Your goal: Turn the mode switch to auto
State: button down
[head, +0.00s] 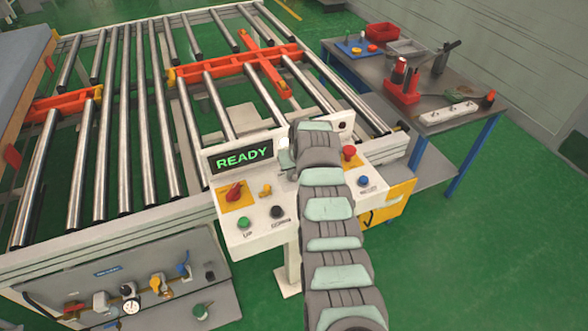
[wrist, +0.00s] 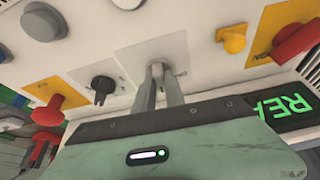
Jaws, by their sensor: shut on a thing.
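The white control panel (head: 255,236) stands at the near edge of the roller table, with my arm lying across its middle. In the wrist view, the fingers of my gripper (wrist: 158,72) are closed on a small switch knob on a pale plate of the panel. It appears to be the mode switch; the fingers cover most of it, so its pointing direction cannot be read. A separate black knob (wrist: 103,88) sits to the left of my fingers. In the head view, my arm hides the gripped switch and my fingertips.
The display (head: 241,154) reads READY. Green (head: 243,222), black (head: 277,212) and blue (head: 364,181) buttons line the front. A grey workbench (head: 463,75) stands at right.

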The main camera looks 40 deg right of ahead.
jog(key=m, duration=0.1)
jog(key=m+h, duration=0.1)
jog(key=m, duration=0.1)
jog(key=shift+w+a+g+p, duration=0.1)
jog(key=shift+a+g+p, duration=0.1)
jog(key=shift+g+p, duration=0.15)
jog(key=m+b, duration=0.2)
jog(key=shift+w+f+m+g+h, duration=0.1)
jog(key=shift+f+m+g+h, duration=0.1)
jog(key=shift+m+g+h, duration=0.15)
jog(key=m+b, duration=0.2)
jog(key=b, duration=0.2)
jog(key=shift+f+g+h, duration=0.1)
jog(key=shift+g+h, duration=0.2)
jog(key=shift+h, duration=0.05)
jog(key=m+b, duration=0.1)
jog(key=b, duration=0.2)
jog(key=shift+r+m+g+b, duration=0.3)
jog(key=shift+m+b, duration=0.15)
jog(key=shift+b, duration=0.25)
jog(key=c, duration=1.4)
grip_release()
jog(key=shift+r, duration=0.1)
